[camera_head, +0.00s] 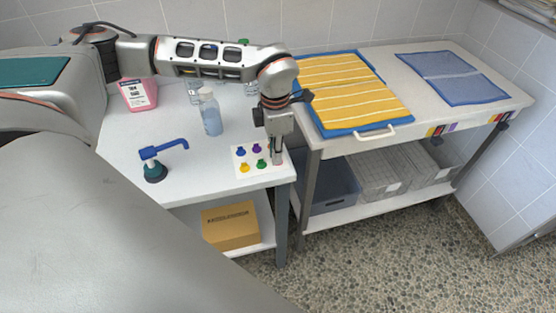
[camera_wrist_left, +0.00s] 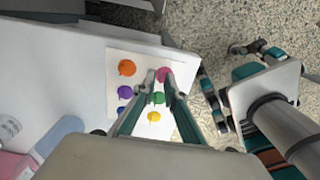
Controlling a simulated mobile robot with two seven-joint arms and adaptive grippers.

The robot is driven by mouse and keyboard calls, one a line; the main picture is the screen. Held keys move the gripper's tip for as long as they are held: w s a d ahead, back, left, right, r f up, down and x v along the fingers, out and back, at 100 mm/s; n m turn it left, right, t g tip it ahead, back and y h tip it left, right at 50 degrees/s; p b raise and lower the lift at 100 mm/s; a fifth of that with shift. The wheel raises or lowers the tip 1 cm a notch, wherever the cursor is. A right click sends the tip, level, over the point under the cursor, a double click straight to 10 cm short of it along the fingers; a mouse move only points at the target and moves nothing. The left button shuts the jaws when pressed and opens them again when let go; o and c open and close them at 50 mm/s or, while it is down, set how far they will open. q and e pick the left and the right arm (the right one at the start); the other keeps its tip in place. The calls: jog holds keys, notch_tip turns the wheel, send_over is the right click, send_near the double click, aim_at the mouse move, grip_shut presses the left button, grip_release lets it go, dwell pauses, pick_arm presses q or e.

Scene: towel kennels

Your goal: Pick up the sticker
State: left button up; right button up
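A white sticker sheet (camera_head: 241,156) lies at the front right corner of the white table. It holds round stickers with small tabs. In the wrist view I see orange (camera_wrist_left: 127,68), purple (camera_wrist_left: 124,92), blue (camera_wrist_left: 125,112), green (camera_wrist_left: 158,98), yellow (camera_wrist_left: 154,117) and pink (camera_wrist_left: 164,73) ones. My left gripper (camera_head: 277,161) points down over the sheet's right edge. In the wrist view its two fingertips (camera_wrist_left: 160,79) stand apart beside the pink sticker, with a narrow gap and nothing held. Whether they touch the sheet is unclear. I cannot identify my right gripper in either view.
A cardboard box (camera_head: 230,226) is on the shelf below. A cart with a yellow striped towel (camera_head: 345,88) and blue towel (camera_head: 452,77) stands right.

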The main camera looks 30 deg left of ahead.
jog(key=shift+w+r, duration=0.15)
pick_arm(q)
grip_shut()
jog(key=shift+r, duration=0.1)
pick_arm(e)
jog(key=shift+f, duration=0.25)
pick_arm(q)
notch_tip(320, 180, up, 24)
jog(key=p, duration=0.6)
jog(key=shift+p, duration=0.4)
pick_arm(e)
notch_tip(320, 180, up, 7)
jog(key=shift+w+a, duration=0.15)
jog(key=shift+a, duration=0.05)
jog(key=shift+f, duration=0.15)
